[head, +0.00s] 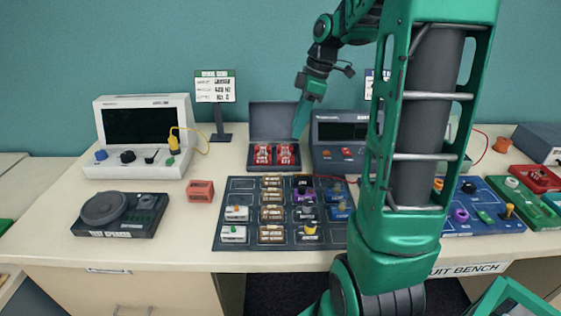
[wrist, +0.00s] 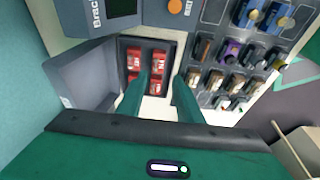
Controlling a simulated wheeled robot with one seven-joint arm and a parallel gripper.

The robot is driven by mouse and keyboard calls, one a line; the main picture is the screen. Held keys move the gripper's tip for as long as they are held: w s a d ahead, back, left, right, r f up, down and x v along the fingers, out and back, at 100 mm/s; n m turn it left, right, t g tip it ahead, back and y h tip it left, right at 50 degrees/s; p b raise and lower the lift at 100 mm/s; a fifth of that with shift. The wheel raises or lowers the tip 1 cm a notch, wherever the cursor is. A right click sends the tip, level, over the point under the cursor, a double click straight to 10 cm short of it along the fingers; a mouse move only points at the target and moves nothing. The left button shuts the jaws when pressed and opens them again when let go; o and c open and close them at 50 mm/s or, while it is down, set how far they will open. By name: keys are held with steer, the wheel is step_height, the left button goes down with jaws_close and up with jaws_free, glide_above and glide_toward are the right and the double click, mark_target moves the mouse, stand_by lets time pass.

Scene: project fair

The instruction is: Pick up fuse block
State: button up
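No label that I can read names the fuse block. Red blocks with white markings (head: 286,154) sit side by side in the tray of an open dark case (head: 250,122) at the back of the bench. The wrist view shows these red blocks (wrist: 153,58) in the case, with its lid folded back to the left. A separate orange-red block (head: 200,191) lies on the bench left of the dark board. My gripper (head: 298,130) hangs just above the case. In the wrist view its fingers (wrist: 163,82) are apart, with nothing seen between them; the left fingertip overlaps the red blocks.
A dark board (head: 230,208) with several tan, purple, blue and white modules lies in front of the case. A dark meter (head: 343,131) stands close to the case's right. A sign stand (head: 220,130) and a white instrument (head: 115,165) are to the left.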

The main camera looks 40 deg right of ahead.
mark_target(285, 156)
steer(key=x, duration=1)
steer(key=shift+w+f, duration=0.3)
steer(key=shift+w, duration=0.1)
steer(key=shift+c, duration=0.6)
steer(key=c, duration=0.7)
